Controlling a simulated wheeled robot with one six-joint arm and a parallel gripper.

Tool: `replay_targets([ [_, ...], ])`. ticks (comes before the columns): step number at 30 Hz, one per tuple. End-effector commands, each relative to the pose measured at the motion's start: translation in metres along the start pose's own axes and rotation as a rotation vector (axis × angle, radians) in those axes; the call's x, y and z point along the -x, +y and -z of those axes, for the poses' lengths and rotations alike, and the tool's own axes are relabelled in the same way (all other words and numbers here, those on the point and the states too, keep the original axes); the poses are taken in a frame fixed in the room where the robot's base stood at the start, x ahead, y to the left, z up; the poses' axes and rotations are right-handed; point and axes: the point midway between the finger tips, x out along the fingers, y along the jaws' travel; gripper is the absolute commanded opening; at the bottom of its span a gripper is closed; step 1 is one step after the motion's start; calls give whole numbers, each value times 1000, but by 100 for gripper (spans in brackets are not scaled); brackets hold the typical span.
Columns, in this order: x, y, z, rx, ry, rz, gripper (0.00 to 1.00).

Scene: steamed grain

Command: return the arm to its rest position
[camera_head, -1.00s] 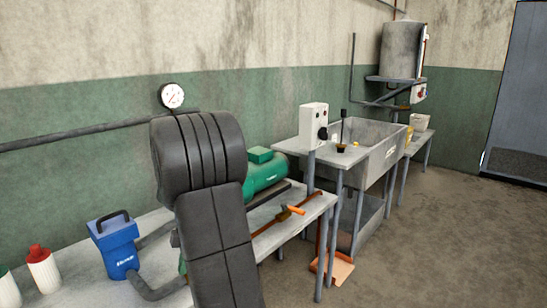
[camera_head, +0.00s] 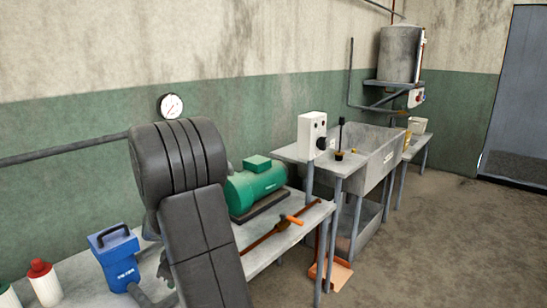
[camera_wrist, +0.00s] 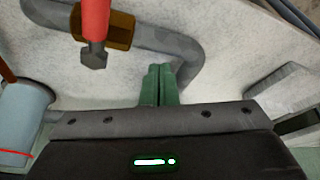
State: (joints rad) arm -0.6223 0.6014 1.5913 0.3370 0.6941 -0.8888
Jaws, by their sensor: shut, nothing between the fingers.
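My arm (camera_head: 190,200), black and jointed, stands in front of the workbench in the head view, folded with its elbow up. My gripper (camera_wrist: 158,72) shows in the wrist view as two green fingers pressed together, with nothing between them. The fingers appear over a pale surface with a bent grey pipe (camera_wrist: 190,45). In the head view the gripper is mostly hidden behind the arm.
The workbench (camera_head: 285,243) holds a blue box (camera_head: 113,257), a green motor (camera_head: 253,190), a red-capped bottle (camera_head: 44,283) and an orange-handled tool (camera_head: 291,220). A metal sink (camera_head: 372,152) stands further right. The floor (camera_head: 450,235) at right is clear.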

Motion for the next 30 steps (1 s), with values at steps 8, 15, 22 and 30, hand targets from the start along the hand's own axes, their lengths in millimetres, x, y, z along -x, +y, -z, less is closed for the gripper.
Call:
replay_targets([
  [8,1,3,13,-159,-2,-59,0],
  [15,-2,7,19,-278,-1,-103,0],
  [22,-6,10,22,-350,-1,-129,0],
  [30,-7,12,23,-371,1,-138,0],
])
